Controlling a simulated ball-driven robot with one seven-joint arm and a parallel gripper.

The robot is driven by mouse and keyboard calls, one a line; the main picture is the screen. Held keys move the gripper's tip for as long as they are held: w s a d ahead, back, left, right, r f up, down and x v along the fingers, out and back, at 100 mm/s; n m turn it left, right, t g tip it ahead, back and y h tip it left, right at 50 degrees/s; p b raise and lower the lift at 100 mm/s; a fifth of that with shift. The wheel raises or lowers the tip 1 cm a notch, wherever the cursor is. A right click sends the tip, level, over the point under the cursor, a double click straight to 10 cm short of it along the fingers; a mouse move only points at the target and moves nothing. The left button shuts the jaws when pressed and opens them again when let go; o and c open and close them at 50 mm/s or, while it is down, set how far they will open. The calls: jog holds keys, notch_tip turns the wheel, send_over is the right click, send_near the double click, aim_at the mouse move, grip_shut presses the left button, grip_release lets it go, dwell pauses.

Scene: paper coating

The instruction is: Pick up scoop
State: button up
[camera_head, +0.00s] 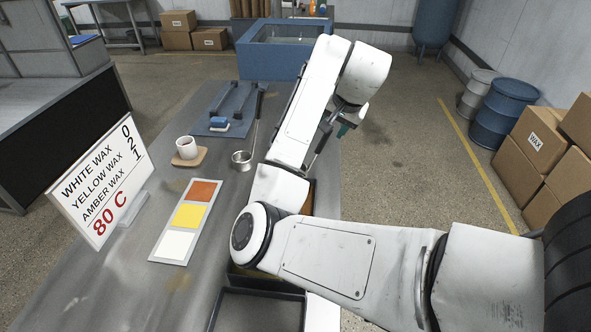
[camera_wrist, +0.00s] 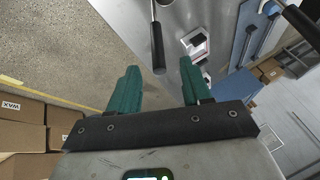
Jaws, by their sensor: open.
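The scoop (camera_head: 241,160) is a metal cup with a long thin handle. It sits on the grey table, handle pointing away towards the blue tray. In the wrist view, the scoop's dark handle end (camera_wrist: 158,52) and thin metal rod show at top centre. My gripper (camera_wrist: 157,80) has two green fingers, spread apart with nothing between them that they touch. The handle end lines up with the gap between the fingertips; the distance to it is hard to tell. In the head view my gripper (camera_head: 345,129) is partly hidden behind my arm, right of the scoop.
A white cup (camera_head: 186,147) stands on a wooden coaster left of the scoop. A blue tray (camera_head: 222,122) lies behind, with a blue basin (camera_head: 285,50) farther back. A colour-sample card (camera_head: 187,217) and wax sign (camera_head: 95,170) are at left. Cartons (camera_head: 540,150) stand at right.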

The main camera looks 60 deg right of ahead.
aim_at(324, 140)
jog(key=shift+p+x, duration=0.45)
jog(key=shift+x, duration=3.55)
jog(key=shift+s+a+f, duration=0.1)
jog(key=shift+s, duration=0.1)
jog(key=shift+c, duration=0.4)
grip_shut()
